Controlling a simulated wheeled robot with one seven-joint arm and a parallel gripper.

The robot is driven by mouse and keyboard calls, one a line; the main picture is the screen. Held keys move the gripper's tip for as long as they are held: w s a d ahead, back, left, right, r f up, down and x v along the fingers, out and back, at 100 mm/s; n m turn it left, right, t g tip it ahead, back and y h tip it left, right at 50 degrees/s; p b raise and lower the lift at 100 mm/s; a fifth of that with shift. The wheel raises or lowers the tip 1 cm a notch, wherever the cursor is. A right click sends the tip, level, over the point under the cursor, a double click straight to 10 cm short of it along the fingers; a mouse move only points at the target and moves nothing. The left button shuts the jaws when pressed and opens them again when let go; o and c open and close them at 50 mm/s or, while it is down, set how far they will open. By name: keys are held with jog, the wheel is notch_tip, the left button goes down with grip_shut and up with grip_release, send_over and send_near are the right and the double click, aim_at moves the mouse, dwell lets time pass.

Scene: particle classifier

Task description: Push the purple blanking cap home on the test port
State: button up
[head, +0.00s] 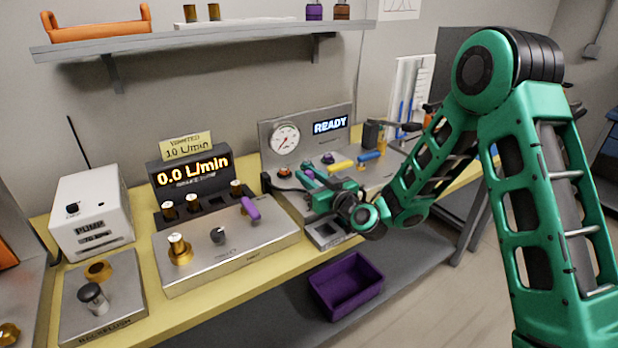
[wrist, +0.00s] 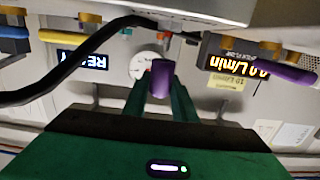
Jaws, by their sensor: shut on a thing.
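My gripper (head: 309,175) is over the gauge panel's lower deck. In the wrist view its two green fingers (wrist: 161,92) are shut on the purple blanking cap (wrist: 161,75), which sticks out past the fingertips towards the panel. In the head view the cap is small and mostly hidden by the fingers. A fitting with a dark top and an orange base (head: 284,172) stands left of the fingertips, and a small purple-topped fitting (head: 327,158) stands behind them. I cannot tell which fitting is the test port, or whether the cap touches it.
The gauge (head: 286,139) and READY display (head: 330,125) stand behind my gripper. A yellow handle (head: 341,167) and blue handle (head: 370,156) lie to the right. A flow panel with a purple lever (head: 250,208) is on the left. A purple bin (head: 346,285) sits below. A black cable (wrist: 75,65) crosses the wrist view.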

jog(key=shift+f, duration=1.2)
dwell(0.3)
jog(key=shift+a+r, duration=0.1)
jog(key=shift+r, duration=0.8)
jog(key=shift+f, duration=1)
dwell(1.3)
jog(key=o, duration=1.1)
